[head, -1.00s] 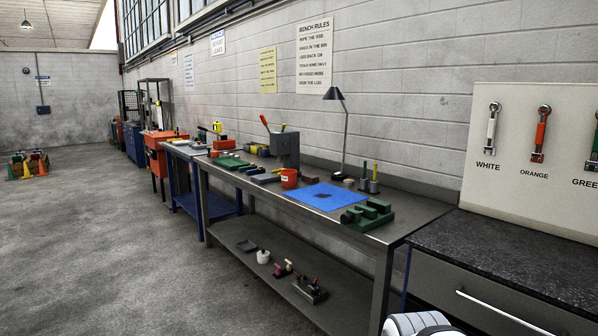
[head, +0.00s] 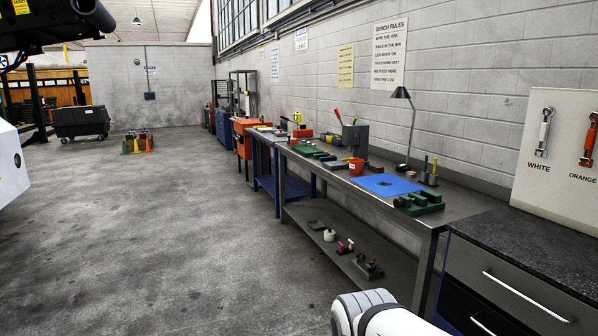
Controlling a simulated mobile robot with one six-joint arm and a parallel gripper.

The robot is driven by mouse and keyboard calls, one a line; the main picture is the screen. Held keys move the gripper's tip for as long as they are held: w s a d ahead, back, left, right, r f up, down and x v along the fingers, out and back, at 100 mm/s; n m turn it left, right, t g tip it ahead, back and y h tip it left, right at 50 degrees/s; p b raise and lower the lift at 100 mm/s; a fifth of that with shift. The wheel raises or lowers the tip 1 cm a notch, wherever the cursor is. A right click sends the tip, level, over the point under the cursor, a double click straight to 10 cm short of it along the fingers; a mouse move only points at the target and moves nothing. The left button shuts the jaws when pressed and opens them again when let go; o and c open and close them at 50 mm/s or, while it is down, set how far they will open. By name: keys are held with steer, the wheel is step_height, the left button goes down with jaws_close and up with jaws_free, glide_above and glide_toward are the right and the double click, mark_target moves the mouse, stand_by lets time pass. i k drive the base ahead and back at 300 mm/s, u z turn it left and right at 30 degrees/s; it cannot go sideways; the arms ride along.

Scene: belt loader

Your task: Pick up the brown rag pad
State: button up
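I cannot pick out the brown rag pad with certainty. A small dark reddish-brown item (head: 375,169) lies on the grey workbench (head: 462,207) behind the blue mat (head: 371,181), too small to identify. The mat lies flat and has a dark patch near its middle. A white rounded part of my arm shows at the bottom edge, in front of the bench. My gripper is not in view.
On the bench stand a red cup (head: 355,167), a green vise-like block (head: 421,204), a black lamp (head: 411,125) and a grey machine (head: 356,140). A dark-topped cabinet (head: 530,245) stands right. Open floor (head: 170,230) lies left.

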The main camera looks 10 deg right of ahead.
mark_target(376, 168)
steer(key=u, duration=0.45)
steer(key=k, duration=0.75)
steer(key=u, duration=0.5)
steer(key=i, duration=1.3)
steer(key=z, duration=0.25)
steer(key=i, duration=1.55)
steer(key=z, duration=0.3)
steer(key=i, duration=1.5)
steer(key=z, duration=0.65)
steer(key=i, duration=1.6)
steer(key=z, duration=1.15)
steer(key=i, duration=1.1)
steer(key=z, duration=1.25)
steer(key=i, duration=0.65)
steer(key=z, duration=0.25)
steer(key=k, duration=0.5)
steer(key=z, duration=0.05)
